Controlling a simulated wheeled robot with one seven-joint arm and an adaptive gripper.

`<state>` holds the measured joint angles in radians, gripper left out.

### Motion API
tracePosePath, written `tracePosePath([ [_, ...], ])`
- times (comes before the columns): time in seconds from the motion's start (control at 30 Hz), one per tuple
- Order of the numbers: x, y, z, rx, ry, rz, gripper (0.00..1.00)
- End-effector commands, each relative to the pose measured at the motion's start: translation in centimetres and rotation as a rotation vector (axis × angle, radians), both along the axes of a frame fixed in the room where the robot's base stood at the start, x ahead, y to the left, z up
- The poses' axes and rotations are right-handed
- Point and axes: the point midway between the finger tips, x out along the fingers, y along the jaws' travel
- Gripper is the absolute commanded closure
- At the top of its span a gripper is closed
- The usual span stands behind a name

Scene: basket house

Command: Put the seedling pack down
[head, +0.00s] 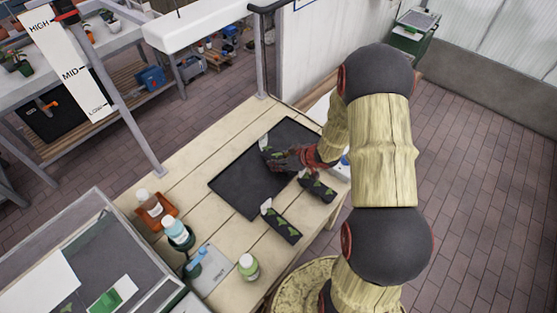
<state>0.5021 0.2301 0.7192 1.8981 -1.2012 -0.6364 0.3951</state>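Several small black seedling packs with green leaves and white tags show in the head view. One seedling pack (269,148) is at the far part of the black tray (236,187), right at the fingers of my gripper (286,159). I cannot tell whether it rests on the tray or hangs just above it. A second pack (322,189) lies on the wooden table beside the tray's right edge. A third pack (283,226) lies on the table near the tray's front corner. My gripper's fingertips are small and partly merged with the pack, so their opening is unclear.
A grey-framed glass case (95,250) stands at the lower left. The near-left half of the black tray is bare.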

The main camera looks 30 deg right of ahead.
Motion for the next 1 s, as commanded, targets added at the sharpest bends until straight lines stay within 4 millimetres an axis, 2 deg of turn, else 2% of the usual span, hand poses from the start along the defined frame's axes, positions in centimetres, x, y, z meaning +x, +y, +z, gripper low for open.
tracePosePath([
  [0.2,0.0,0.0,0.0,0.0,0.0,0.0,0.46],
  [0.57,0.0,0.0,0.5,-0.001,0.0,-0.001,0.46],
  [0.77,-1.9,-1.0,2.9,-0.001,-0.001,-0.004,0.46],
  [1.0,-5.2,-2.3,6.4,0.0,-0.001,-0.004,0.46],
])
